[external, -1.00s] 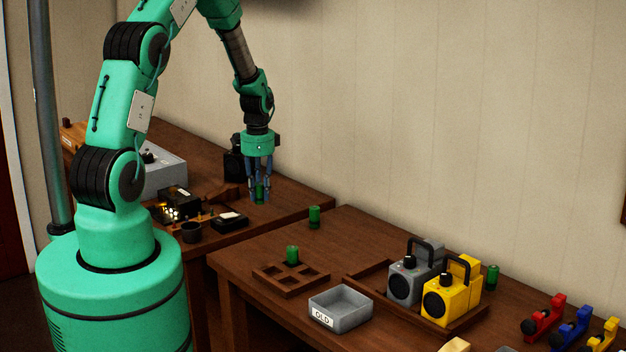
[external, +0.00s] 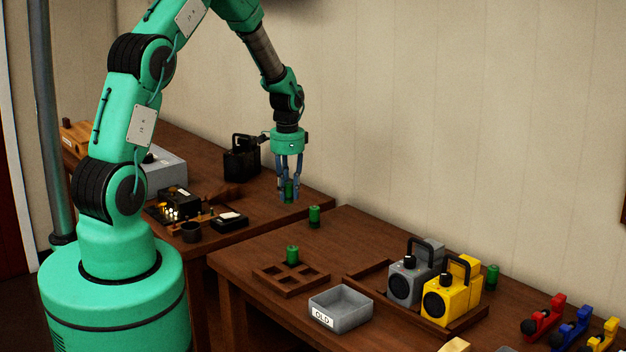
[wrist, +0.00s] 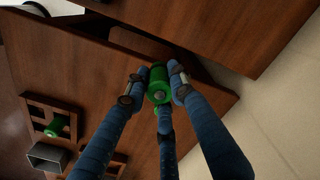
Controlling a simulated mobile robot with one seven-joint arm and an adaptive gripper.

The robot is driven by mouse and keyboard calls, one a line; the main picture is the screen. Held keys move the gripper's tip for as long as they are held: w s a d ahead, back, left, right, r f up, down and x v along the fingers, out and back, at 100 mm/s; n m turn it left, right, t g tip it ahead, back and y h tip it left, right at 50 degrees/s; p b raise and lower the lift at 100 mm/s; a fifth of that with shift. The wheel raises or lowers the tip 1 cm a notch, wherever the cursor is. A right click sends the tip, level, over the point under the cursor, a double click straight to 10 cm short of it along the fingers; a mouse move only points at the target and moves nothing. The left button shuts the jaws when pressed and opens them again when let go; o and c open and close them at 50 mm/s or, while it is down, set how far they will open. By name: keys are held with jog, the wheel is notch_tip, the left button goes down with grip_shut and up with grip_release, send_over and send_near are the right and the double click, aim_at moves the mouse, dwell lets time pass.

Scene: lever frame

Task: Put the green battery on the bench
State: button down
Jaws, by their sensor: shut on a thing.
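My gripper (external: 289,198) is shut on a green battery (external: 288,187), held upright above the right end of the back bench (external: 262,212). In the wrist view the held green battery (wrist: 157,78) sits between the blue fingers. More green shows just below it, partly hidden by a finger; I cannot tell what it is. A second green battery (external: 314,217) stands at the far left of the front bench (external: 350,240). A third (external: 292,255) stands in a wooden compartment tray (external: 283,284), and another (external: 492,275) stands behind the yellow radio.
A grey bin labelled OLD (external: 341,306) stands beside the tray. A grey radio (external: 405,283) and a yellow radio (external: 452,294) stand in a wooden holder. A black radio (external: 241,164) is on the back bench. A gap separates the benches. The front bench's far middle is clear.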

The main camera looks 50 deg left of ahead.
jog(key=shift+n, duration=0.6)
jog(key=w+d, duration=0.1)
jog(key=d, duration=0.1)
jog(key=w+d+b, duration=0.1)
jog(key=d, duration=0.1)
jog(key=w+d+r, duration=0.1)
jog(key=d, duration=0.1)
jog(key=shift+d, duration=0.35)
jog(key=w+d+n+b, duration=0.1)
jog(key=d+n+b, duration=0.1)
jog(key=d, duration=1.3)
jog(key=shift+w+r+n, duration=0.15)
jog(key=shift+w+n, duration=0.15)
jog(key=shift+n, duration=0.6)
jog(key=shift+r, duration=0.15)
